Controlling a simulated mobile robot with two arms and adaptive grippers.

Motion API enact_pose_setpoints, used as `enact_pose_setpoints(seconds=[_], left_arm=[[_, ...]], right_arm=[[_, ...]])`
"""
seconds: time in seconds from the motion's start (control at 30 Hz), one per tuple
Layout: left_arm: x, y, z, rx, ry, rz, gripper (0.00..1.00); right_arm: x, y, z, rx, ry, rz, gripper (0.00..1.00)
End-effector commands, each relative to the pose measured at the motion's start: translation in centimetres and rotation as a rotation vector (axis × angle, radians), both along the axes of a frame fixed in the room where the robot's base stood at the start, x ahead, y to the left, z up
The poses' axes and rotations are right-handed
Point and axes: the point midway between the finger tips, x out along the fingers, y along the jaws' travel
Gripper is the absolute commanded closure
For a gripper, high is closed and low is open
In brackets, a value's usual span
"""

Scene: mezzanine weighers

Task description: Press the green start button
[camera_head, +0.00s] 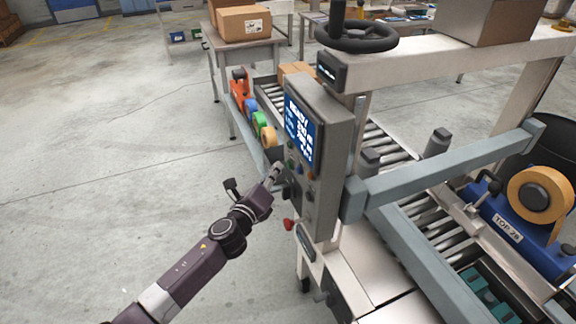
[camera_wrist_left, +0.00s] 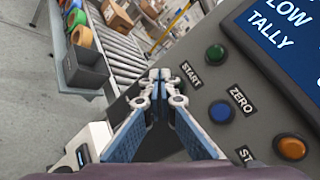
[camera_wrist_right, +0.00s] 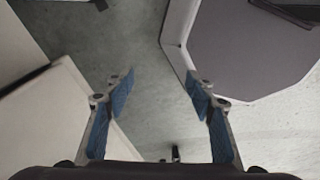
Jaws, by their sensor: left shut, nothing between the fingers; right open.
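The green start button (camera_wrist_left: 215,53) is a round domed button on the grey control panel (camera_head: 330,130), with the label START beside it in the left wrist view. My left gripper (camera_wrist_left: 160,76) is shut and empty. In that view its fingertips are left of and a little below the green button, near the START label, with a visible gap to the button. In the head view the left gripper (camera_head: 277,169) is at the panel's left edge, by the buttons under the screen. Whether the tips touch the panel is unclear. My right gripper (camera_wrist_right: 157,84) is open and empty over floor.
A blue button (camera_wrist_left: 220,112) labelled ZERO and an orange button (camera_wrist_left: 291,147) are near the green one. The blue screen (camera_head: 301,118) is above them. A red knob (camera_head: 288,224) juts out lower down. Tape rolls (camera_head: 261,123) stand behind. Floor at left is clear.

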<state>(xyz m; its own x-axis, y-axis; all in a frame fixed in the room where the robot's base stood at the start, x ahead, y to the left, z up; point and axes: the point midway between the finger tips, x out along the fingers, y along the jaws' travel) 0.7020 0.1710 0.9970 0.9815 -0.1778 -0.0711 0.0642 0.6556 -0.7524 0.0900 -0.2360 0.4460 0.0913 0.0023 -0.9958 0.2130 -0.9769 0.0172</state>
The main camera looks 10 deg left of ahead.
Motion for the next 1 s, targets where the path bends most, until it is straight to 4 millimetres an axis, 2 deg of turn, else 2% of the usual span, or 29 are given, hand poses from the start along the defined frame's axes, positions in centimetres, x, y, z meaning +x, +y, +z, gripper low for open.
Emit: enact_pose_setpoints(seconds=[1.0], left_arm=[[0.47,-0.71,0.01,0.000,0.000,0.000,1.00]], right_arm=[[0.00,0.03,-0.02,0.000,0.000,0.000,0.50]])
